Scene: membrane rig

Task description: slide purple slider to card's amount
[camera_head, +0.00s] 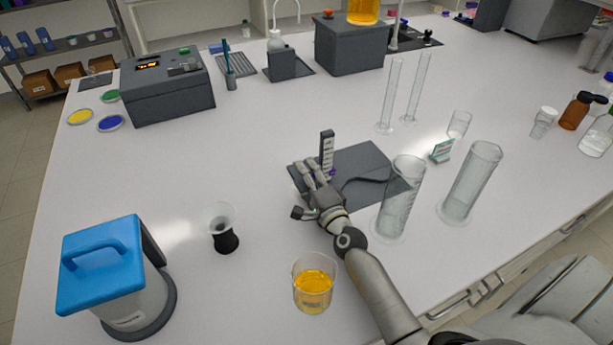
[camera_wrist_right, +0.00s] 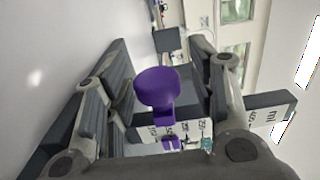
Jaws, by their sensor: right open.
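The purple slider (camera_head: 331,173) sits low on an upright dark post with a white marked scale (camera_head: 327,150). In the right wrist view its round purple knob (camera_wrist_right: 157,88) stands between the fingers, in front of the scale (camera_wrist_right: 185,131). My right gripper (camera_head: 313,170) is open in front of the post, its fingers (camera_wrist_right: 160,72) spread on both sides of the knob. I cannot tell whether either finger touches it. The card (camera_head: 442,150) is a small green and white sign standing to the right; its writing is too small to read. My left gripper is not in view.
The post stands on a dark base plate (camera_head: 367,166). Two wide clear cylinders (camera_head: 401,200) (camera_head: 470,183) stand to the right. A beaker of orange liquid (camera_head: 313,285) stands in front, near my right arm. A blue-topped device (camera_head: 104,262) is at the front left.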

